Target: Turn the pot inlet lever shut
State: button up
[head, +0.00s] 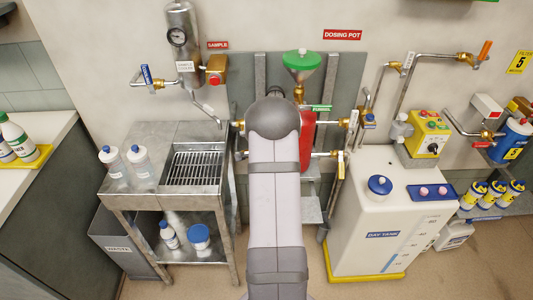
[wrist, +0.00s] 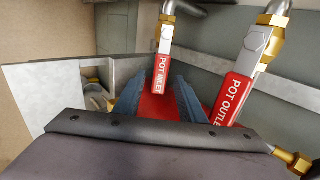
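The pot inlet lever (wrist: 160,76), a red handle with a white label, shows in the wrist view below a grey pipe and a brass fitting. My gripper (wrist: 158,84) is open, its two blue-grey fingers on either side of the lever's labelled end. Gaps show between fingers and lever; I cannot tell how deep the lever sits between them. In the head view my arm hides the gripper and this lever. The red dosing pot (head: 307,142) is partly hidden behind my arm, with a green funnel (head: 302,60) above it.
The similar red pot outlet lever (wrist: 235,92) is close on the right in the wrist view, with brass fittings. In the head view, a steel sink stand (head: 150,192) is left of my arm and the white day tank (head: 375,215) is right.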

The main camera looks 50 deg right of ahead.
grip_shut()
jog(key=shift+f, duration=0.1)
jog(key=a+f+m+b, duration=0.2)
jog(key=a+m+b, duration=0.2)
jog(key=m+b, duration=0.3)
jog(key=w+a+f+m+b, duration=0.1)
jog(key=a+m+b, duration=0.3)
jog(key=m+b, duration=0.4)
jog(key=shift+w+a+f+m, duration=0.2)
jog(key=shift+f+m, duration=0.65)
jog(key=shift+m, duration=0.65)
grip_release()
